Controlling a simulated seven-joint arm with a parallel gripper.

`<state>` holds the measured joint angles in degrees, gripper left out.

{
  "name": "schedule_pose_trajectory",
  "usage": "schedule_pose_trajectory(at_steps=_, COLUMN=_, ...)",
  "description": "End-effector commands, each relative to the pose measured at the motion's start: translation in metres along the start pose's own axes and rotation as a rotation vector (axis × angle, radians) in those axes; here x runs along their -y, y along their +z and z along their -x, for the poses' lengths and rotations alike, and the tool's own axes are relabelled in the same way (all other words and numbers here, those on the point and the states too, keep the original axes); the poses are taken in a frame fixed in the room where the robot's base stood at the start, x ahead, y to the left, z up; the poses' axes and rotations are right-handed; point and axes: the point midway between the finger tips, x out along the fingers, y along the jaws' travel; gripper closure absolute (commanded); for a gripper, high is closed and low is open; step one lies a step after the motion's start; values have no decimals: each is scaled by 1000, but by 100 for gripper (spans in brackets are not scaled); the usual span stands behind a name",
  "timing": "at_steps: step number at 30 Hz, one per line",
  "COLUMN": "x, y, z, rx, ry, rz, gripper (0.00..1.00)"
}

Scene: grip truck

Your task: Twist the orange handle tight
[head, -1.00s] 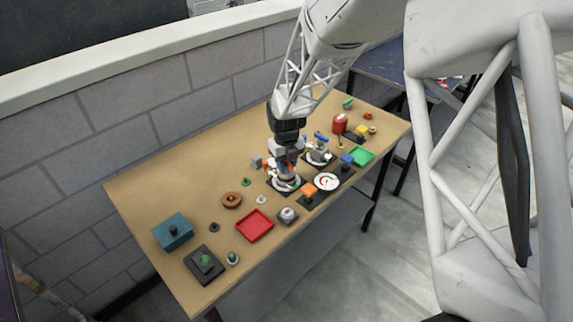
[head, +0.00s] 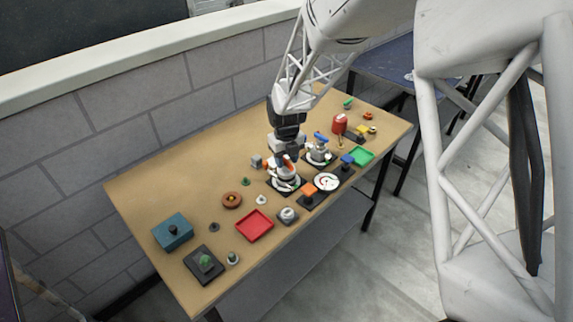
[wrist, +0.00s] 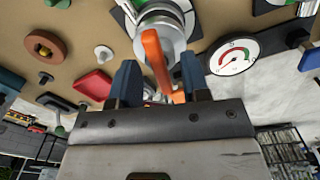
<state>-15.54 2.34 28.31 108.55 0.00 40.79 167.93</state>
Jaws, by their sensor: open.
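The orange handle (wrist: 154,58) stands on a round silver valve body (wrist: 160,24) in the wrist view. In the head view the orange handle (head: 289,161) is small and partly covered by my gripper (head: 283,157). In the wrist view my gripper (wrist: 160,80) is open, with one dark blue finger on each side of the handle. I cannot tell whether either finger touches it.
A second valve with a blue handle (head: 321,137) stands close by on the right. An orange-topped block (head: 310,188), a red tray (head: 254,225), a green tray (head: 362,157) and a teal box (head: 172,231) sit on the table (head: 150,190). The table's back left is clear.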

Motion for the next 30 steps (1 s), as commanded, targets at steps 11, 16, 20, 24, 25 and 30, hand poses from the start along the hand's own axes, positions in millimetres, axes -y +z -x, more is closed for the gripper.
schedule_pose_trajectory(at_steps=11, x=0, y=0, z=22, rx=1, ry=0, rz=0, gripper=57)
schedule_pose_trajectory(at_steps=16, x=0, y=0, z=32, rx=1, ry=0, rz=0, gripper=57)
schedule_pose_trajectory(at_steps=20, x=0, y=0, z=39, rx=1, ry=0, rz=0, gripper=57)
schedule_pose_trajectory(at_steps=24, x=0, y=0, z=46, rx=1, ry=0, rz=0, gripper=57)
schedule_pose_trajectory(at_steps=25, x=0, y=0, z=48, rx=1, ry=0, rz=0, gripper=57)
schedule_pose_trajectory(at_steps=30, x=0, y=0, z=56, rx=0, ry=0, rz=0, gripper=57)
